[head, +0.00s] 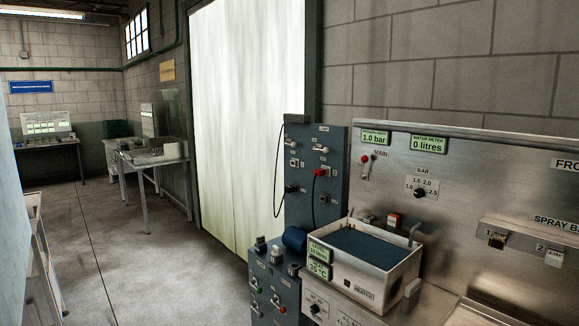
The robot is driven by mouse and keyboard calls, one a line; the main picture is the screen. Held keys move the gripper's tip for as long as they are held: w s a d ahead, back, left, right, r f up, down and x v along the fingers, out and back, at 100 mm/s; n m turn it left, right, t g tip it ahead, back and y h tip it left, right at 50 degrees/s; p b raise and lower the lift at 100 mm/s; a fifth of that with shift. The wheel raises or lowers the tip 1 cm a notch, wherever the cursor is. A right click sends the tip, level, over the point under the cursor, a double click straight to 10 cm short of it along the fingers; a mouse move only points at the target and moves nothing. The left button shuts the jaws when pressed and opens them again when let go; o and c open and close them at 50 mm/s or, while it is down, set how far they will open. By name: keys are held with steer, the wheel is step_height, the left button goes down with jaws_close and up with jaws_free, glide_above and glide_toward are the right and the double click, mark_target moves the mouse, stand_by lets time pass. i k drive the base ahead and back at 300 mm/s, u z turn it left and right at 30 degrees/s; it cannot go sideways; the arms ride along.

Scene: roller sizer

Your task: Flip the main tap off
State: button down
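The main tap (366,161) is a small fitting with a red part, beside the "MAIN" label on the upper left of the steel panel (470,165). Its exact lever position is too small to tell. A green display (375,138) reading 1.0 bar sits just above it. Another display (429,144) reads 0 litres. My gripper is not in view.
A BAR dial (420,192) is right of the tap. Below stands a heater tank (360,262) with dark contents. Blue-grey control boxes (335,155) with knobs and a black cable stand left. The concrete floor (150,260) is open at left; tables (155,155) stand farther back.

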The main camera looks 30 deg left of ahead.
mark_target(364, 158)
steer(key=u, duration=0.55)
steer(key=k, duration=0.5)
steer(key=z, duration=0.7)
steer(key=i, duration=0.75)
steer(key=u, duration=1.25)
steer(key=i, duration=0.2)
